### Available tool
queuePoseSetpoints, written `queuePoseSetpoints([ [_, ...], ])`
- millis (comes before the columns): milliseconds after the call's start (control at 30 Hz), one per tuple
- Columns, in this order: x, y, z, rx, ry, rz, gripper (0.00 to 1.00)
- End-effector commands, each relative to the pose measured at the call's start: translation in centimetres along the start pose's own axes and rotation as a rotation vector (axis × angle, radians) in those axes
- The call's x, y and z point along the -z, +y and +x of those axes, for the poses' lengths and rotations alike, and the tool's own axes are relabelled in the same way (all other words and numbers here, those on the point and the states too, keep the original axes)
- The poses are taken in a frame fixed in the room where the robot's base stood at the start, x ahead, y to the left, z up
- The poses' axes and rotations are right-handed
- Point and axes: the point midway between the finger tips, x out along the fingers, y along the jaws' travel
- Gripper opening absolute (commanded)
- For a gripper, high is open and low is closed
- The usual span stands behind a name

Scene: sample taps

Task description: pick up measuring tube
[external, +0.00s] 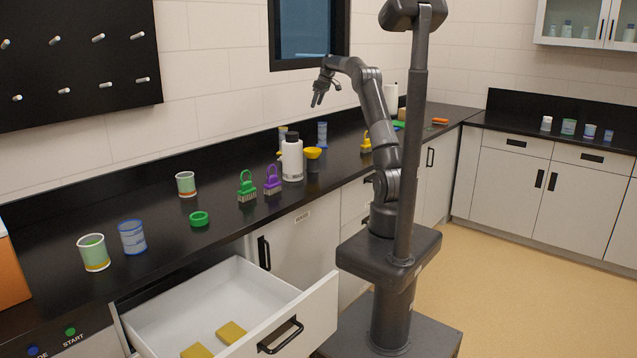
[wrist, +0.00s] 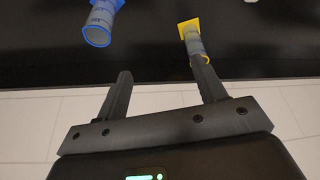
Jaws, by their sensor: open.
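Two slender tubes that could be the measuring tube stand upright on the black counter by the wall. One is blue-grey (external: 322,133); the other is grey with yellow ends (external: 283,138), partly hidden behind the white bottle. In the wrist view, the blue tube (wrist: 101,22) is at the upper left, cut by the edge. The yellow-ended tube (wrist: 194,42) is at the upper right, its lower end overlapped by my right fingertip. My gripper (external: 318,100) hangs above the counter near the blue tube. Its fingers (wrist: 162,72) are open and empty; contact with the yellow-ended tube cannot be told.
A drawer (external: 210,300) is open.

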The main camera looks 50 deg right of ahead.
Motion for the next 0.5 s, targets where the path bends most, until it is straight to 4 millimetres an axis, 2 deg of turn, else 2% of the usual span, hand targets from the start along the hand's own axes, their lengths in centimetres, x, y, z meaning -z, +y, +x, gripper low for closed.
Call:
queuePoseSetpoints([
  [33,-0.7,2.2,1.2,0.007,0.002,-0.002,0.64],
  [200,-2.9,7.6,3.9,0.024,0.017,-0.032,0.64],
  [333,-4.4,10.2,5.3,0.032,0.026,-0.050,0.64],
  [500,-5.3,11.4,6.3,0.037,0.032,-0.062,0.64],
])
